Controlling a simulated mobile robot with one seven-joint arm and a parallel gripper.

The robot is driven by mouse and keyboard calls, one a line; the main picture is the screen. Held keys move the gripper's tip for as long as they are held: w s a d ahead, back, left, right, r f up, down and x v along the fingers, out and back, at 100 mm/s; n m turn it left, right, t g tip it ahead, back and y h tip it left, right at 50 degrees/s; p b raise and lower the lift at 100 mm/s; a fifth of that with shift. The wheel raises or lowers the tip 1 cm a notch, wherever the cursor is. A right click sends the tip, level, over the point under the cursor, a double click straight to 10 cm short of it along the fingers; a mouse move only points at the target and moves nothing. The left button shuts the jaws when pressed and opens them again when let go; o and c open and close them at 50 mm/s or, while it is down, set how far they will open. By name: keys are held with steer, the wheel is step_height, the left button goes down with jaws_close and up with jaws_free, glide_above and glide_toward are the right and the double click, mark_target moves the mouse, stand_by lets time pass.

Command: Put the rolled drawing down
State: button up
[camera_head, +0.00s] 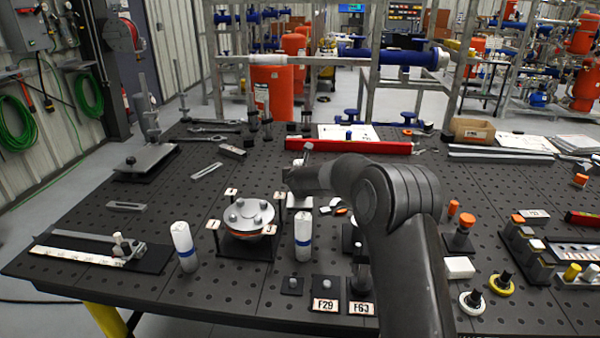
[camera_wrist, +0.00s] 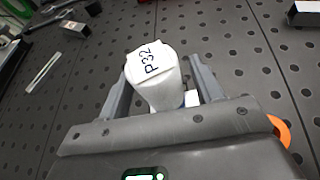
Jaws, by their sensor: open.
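A white roll tagged P32 (camera_wrist: 155,75) stands between my two fingers in the wrist view, one finger on each side. A bit of blue shows low on its side, and its lower part is hidden by my gripper (camera_wrist: 158,85). My gripper is open around it. In the head view my gripper (camera_head: 290,180) is over the middle of the black perforated table (camera_head: 150,200), largely hidden by my own arm. A white piece shows just below it; I cannot tell whether it is the roll's foot.
A red beam (camera_head: 360,146) lies behind my gripper. Blocks and small parts crowd the right; the left has bare table.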

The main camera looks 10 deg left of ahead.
steer(key=s+d+r+n+g+y, duration=0.1)
steer(key=s+d+r+n, duration=0.35)
steer(key=s+n, duration=0.4)
steer(key=s+d+r+n+g, duration=0.1)
steer(key=s+d+r+n, duration=0.3)
steer(key=s, duration=0.8)
steer(key=s+d+r+n+g+y, duration=0.1)
steer(key=s+d+r+n, duration=0.1)
steer(key=s+r+n, duration=0.65)
steer(key=s+d+f+n+g+h, duration=0.1)
steer(key=s+d+n, duration=0.3)
steer(key=s, duration=0.5)
steer(key=s+d+f+n+g+h, duration=0.1)
steer(key=s+d+f+n+g, duration=0.1)
steer(key=s+d+n, duration=0.3)
steer(key=s+d+f+n+g+h, duration=0.1)
steer(key=s+d+f+n, duration=0.3)
steer(key=s, duration=1)
steer(key=shift+d+g+h, duration=0.3)
steer(key=shift+d+g, duration=0.1)
steer(key=shift+d, duration=0.8)
